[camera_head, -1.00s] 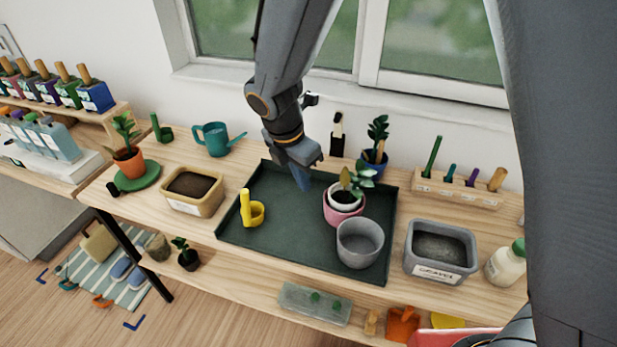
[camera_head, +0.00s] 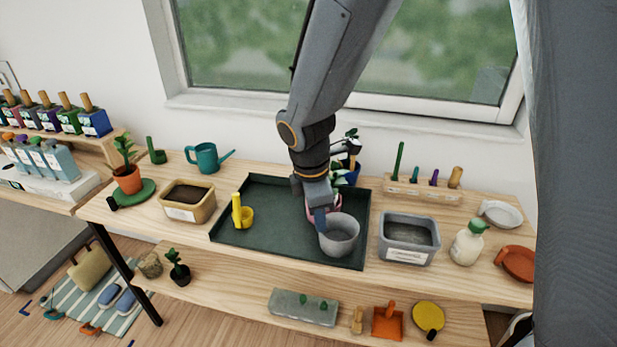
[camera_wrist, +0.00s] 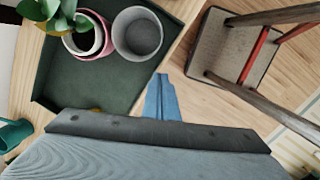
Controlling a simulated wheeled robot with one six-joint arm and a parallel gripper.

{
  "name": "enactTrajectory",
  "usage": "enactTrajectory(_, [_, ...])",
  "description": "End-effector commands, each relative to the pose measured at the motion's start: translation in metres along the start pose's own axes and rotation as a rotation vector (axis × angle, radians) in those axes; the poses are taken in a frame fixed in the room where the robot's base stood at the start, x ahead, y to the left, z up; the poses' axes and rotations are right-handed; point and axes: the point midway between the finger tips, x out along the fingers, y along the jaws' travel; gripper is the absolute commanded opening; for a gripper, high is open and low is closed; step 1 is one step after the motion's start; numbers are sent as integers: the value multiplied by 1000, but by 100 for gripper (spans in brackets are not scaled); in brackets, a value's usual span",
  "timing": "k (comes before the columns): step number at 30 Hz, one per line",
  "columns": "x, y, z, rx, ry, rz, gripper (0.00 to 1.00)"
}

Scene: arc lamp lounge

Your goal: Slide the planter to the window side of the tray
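The dark green tray (camera_head: 262,205) lies on the wooden bench below the window. A grey round pot (camera_head: 339,238), empty, stands near its room-side right corner; it also shows in the wrist view (camera_wrist: 138,34). My arm hides most of these two in the head view.
Left of the tray are a soil tub (camera_head: 188,202) and a teal watering can (camera_head: 206,157). Right are a gravel tub (camera_head: 408,240), a white bottle (camera_head: 467,243) and a tool rack (camera_head: 424,188). The tray's middle left is bare. A stool (camera_wrist: 240,50) shows on the floor.

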Motion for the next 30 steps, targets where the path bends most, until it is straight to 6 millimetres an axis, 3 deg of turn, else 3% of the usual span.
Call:
enactTrajectory(8, [-2,-26,52,507,38,-23,0])
enactTrajectory(15, [-2,-66,106,1167,78,-57,0])
enactTrajectory(19, [-2,-88,127,1500,95,-76,0])
enactTrajectory(24, [-2,-102,137,1701,106,-89,0])
enactTrajectory(30, [-2,-103,137,1725,106,-91,0])
